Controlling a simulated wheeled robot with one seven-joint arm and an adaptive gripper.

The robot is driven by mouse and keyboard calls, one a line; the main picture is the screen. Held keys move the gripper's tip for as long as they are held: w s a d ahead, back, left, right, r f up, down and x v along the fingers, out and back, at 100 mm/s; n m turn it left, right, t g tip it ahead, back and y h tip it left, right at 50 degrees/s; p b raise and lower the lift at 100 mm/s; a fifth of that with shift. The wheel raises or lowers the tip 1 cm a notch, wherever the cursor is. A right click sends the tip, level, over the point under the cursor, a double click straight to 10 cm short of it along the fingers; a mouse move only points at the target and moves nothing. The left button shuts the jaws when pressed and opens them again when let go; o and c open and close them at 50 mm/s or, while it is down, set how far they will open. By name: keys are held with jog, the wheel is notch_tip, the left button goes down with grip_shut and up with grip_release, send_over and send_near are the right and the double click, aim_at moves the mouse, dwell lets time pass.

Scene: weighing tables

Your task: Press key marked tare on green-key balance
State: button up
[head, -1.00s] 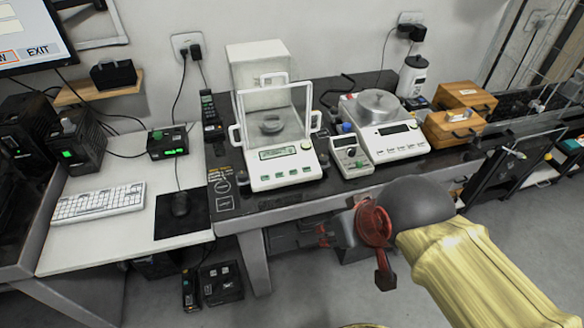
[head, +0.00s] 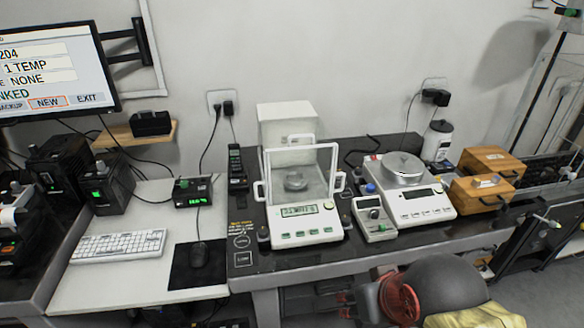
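A white balance with a glass draft shield (head: 306,228) stands on the dark weighing table (head: 275,256). It has a lit display and a row of green keys along its front edge; the key markings are too small to read. A round pan shows inside the shield. To its right is a second white balance (head: 425,208) with an open steel pan and a row of small keys. My gripper (head: 340,302) is low at the bottom of the view, in front of and below the table edge. Its fingers are small and dark, so their opening cannot be told.
A small grey device with a display (head: 374,222) stands between the balances. Wooden boxes (head: 484,190) and a white bottle (head: 437,140) are at the right. A keyboard (head: 118,245), a mouse (head: 199,254) and a monitor (head: 55,62) are at the left.

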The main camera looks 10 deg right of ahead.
jog(key=shift+c, duration=1.3)
grip_shut()
